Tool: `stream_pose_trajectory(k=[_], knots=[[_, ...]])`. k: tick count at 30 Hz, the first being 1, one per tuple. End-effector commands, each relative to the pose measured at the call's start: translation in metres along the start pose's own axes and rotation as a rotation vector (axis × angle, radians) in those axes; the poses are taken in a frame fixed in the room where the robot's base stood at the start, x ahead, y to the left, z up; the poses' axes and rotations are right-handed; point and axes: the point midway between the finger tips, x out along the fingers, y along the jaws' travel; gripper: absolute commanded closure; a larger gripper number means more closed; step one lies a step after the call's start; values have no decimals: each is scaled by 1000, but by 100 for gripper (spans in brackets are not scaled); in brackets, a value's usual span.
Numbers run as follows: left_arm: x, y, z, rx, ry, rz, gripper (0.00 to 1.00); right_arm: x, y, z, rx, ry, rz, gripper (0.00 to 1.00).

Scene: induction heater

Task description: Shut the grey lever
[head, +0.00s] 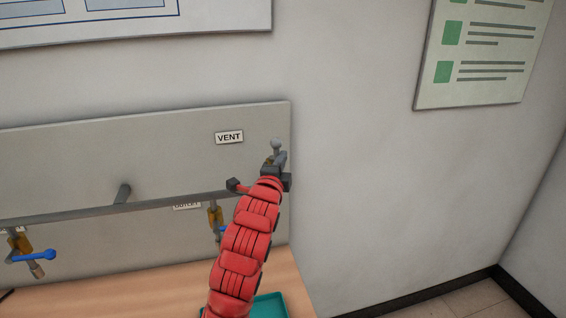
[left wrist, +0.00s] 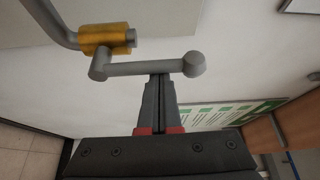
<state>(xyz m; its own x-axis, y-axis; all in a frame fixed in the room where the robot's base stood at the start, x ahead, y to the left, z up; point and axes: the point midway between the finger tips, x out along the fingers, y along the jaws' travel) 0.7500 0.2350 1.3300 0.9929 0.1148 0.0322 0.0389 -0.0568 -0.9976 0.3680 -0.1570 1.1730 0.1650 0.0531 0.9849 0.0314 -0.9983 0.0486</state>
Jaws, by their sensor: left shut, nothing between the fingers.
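The grey lever (left wrist: 145,69) is a short bar with a ball end (left wrist: 194,64), joined to a brass valve (left wrist: 103,38) on a grey pipe. In the left wrist view it lies across the picture, close to horizontal. In the head view its ball end (head: 277,144) shows just above my left gripper (head: 277,162), below the VENT label; the rest of the lever is mostly hidden behind the gripper. My left gripper (left wrist: 160,80) is shut and empty. Its fingertips are right at the middle of the bar; I cannot tell whether they touch. My right gripper is not in view.
A grey panel (head: 70,165) on the wall carries a horizontal pipe (head: 60,214). A valve with a blue lever (head: 35,256) is at the left, and another brass valve (head: 215,217) is beside my arm. A teal tray (head: 270,306) sits on the wooden bench (head: 150,290).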

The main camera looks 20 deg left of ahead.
Motion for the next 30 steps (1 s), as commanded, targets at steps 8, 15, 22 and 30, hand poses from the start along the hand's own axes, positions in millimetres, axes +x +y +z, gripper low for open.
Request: stream_pose_trajectory(k=[8,15,22,30], knots=[[-2,3,5,-43,-3,-23,100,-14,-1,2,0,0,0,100],[-5,8,12,-133,-4,-69,100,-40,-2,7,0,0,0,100],[-12,13,24,-308,-4,-161,100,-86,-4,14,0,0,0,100],[-20,18,38,-535,-2,-281,100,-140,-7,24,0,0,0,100]])
